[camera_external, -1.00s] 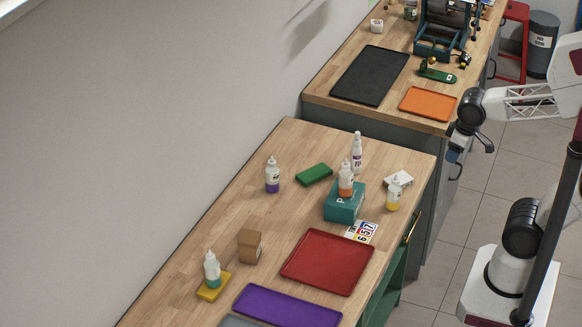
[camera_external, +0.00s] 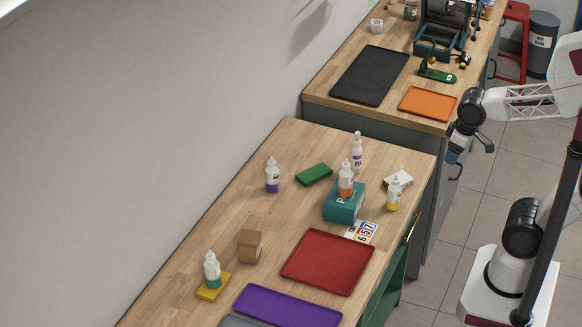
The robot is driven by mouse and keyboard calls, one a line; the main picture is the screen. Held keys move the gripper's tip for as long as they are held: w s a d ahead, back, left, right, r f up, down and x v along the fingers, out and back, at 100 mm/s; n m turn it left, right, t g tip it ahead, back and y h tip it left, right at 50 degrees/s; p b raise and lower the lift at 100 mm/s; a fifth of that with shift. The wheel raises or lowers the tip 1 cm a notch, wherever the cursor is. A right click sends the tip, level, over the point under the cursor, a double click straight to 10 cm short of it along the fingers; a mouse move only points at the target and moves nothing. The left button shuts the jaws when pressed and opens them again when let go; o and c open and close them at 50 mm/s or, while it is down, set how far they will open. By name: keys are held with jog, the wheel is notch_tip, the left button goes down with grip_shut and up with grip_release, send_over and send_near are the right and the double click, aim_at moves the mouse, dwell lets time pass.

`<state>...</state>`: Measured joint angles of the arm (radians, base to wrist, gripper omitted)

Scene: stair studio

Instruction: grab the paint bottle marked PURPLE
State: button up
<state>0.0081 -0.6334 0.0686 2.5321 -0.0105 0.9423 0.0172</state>
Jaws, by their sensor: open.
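A white squeeze bottle with purple paint in its lower part (camera_external: 272,176) stands upright on the near wooden table, left of the green block. Its label is too small to read. A taller white bottle with purple lettering (camera_external: 357,153) stands further right, behind the teal box. Other bottles show orange (camera_external: 346,180), yellow (camera_external: 394,192) and teal (camera_external: 211,270) paint. My gripper (camera_external: 452,157) is open and empty, pointing down at the right, beyond the near table's right edge and well away from the purple bottle. Its fingertips are small and hard to make out.
The orange bottle stands on a teal box (camera_external: 344,208). A green block (camera_external: 314,174), wooden block (camera_external: 249,245), white block (camera_external: 398,178), red tray (camera_external: 328,262) and purple tray (camera_external: 287,306) also lie here. The far bench holds a black mat (camera_external: 370,75) and orange tray (camera_external: 428,103).

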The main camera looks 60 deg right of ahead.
jog(key=shift+r, duration=0.1)
jog(key=w+v, duration=0.1)
jog(key=v, duration=0.4)
jog(key=w+a+r+m+y, duration=0.15)
jog(key=w+m, duration=0.25)
jog(key=w, duration=0.6)
jog(key=w+a+r+m+y, duration=0.1)
jog(key=w+a+m+y, duration=0.2)
jog(key=w, duration=0.6)
jog(key=w+a+r+m+y, duration=0.1)
jog(key=w+m+y, duration=0.3)
jog(key=w, duration=0.6)
jog(key=w+d+f+m+t+y, duration=0.2)
jog(key=w+m, duration=0.5)
jog(key=w, duration=0.6)
jog(key=w+d+f+m+t+y, duration=0.1)
jog(key=w+m+t, duration=0.35)
jog(key=w, duration=0.75)
jog(key=m+g, duration=0.2)
send_near(272, 172)
jog(key=w+a, duration=0.1)
jog(key=w, duration=0.2)
jog(key=shift+s+a, duration=0.15)
jog(key=shift+a, duration=0.1)
